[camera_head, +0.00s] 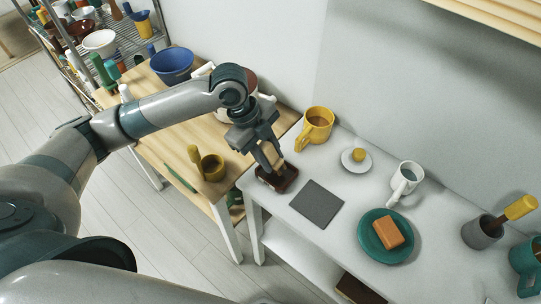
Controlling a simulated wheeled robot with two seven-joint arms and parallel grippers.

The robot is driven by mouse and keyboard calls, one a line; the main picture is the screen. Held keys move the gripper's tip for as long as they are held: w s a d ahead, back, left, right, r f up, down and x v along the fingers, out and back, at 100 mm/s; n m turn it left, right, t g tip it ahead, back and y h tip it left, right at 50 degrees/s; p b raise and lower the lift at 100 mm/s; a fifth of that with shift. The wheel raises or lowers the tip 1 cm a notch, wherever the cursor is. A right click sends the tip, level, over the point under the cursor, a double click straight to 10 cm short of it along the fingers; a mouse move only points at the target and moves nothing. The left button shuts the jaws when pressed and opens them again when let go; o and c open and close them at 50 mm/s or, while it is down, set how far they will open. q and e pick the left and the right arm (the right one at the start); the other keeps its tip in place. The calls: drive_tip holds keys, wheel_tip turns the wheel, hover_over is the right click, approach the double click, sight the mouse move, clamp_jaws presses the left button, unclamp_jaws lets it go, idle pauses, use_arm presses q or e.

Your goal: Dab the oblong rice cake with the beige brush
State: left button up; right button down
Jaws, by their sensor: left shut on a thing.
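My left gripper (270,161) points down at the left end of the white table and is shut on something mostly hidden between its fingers. A small dark brown block-like thing or dish (277,179) is right under the fingertips; I cannot tell whether it is held or only below them. I cannot make out the beige brush for sure. An oblong orange-brown block (387,232), likely the rice cake, lies on a round teal plate (369,246), to the right of the gripper. My right gripper is not in view.
A flat grey square (317,204) lies between gripper and plate. Behind are a yellow mug (315,127), a white saucer (347,164) with a yellow lump, and a white mug (405,182). A grey cup (480,234) with a yellow-handled tool stands right. A wooden table (190,150) adjoins left.

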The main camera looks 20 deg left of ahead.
sight(271, 144)
use_arm(q)
drive_tip(key=shift+f, duration=0.15)
idle(0.5)
drive_tip(key=shift+f, duration=0.35)
idle(0.4)
idle(1.1)
drive_tip(key=shift+s+f, duration=0.1)
drive_tip(key=shift+f, duration=0.05)
idle(1.5)
drive_tip(key=shift+p, duration=0.3)
drive_tip(key=shift+r+p, duration=0.95)
drive_tip(key=shift+p, duration=0.05)
wheel_tip(271, 144, up, 3)
drive_tip(key=p, duration=0.3)
drive_tip(key=shift+r, duration=0.1)
drive_tip(key=shift+r+p, duration=1.1)
drive_tip(key=shift+p, duration=0.2)
